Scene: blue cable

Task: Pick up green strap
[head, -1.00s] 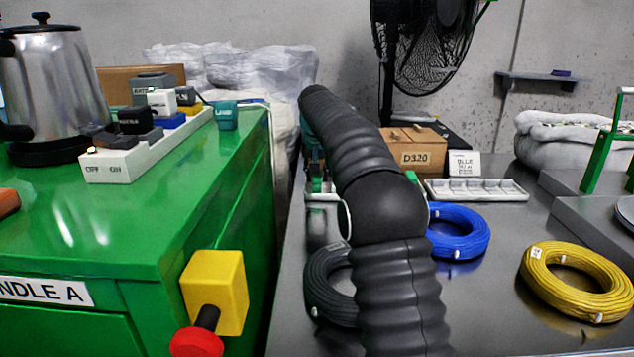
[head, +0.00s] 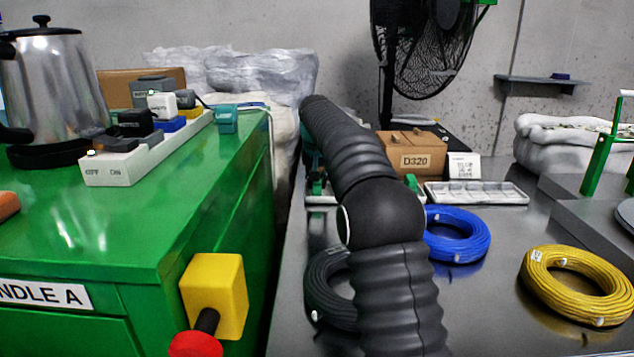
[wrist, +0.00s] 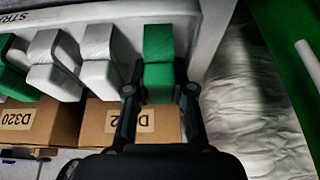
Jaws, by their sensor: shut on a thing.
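A green strap (wrist: 159,47) hangs from a white rail in the wrist view, at the end of a row of straps. My gripper (wrist: 161,90) has one dark finger on each side of the strap's lower part and is shut on it. The strap's upper part still lies against the rail. In the head view my own dark arm hides the gripper and most of the strap area.
White straps (wrist: 97,45) hang beside the green one on the white rail (wrist: 204,30). Cardboard boxes (wrist: 103,121) stand below. A blue cable coil (head: 457,236) and a yellow coil (head: 577,285) lie on the metal table, right of my arm. A green cabinet (head: 60,230) stands at left.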

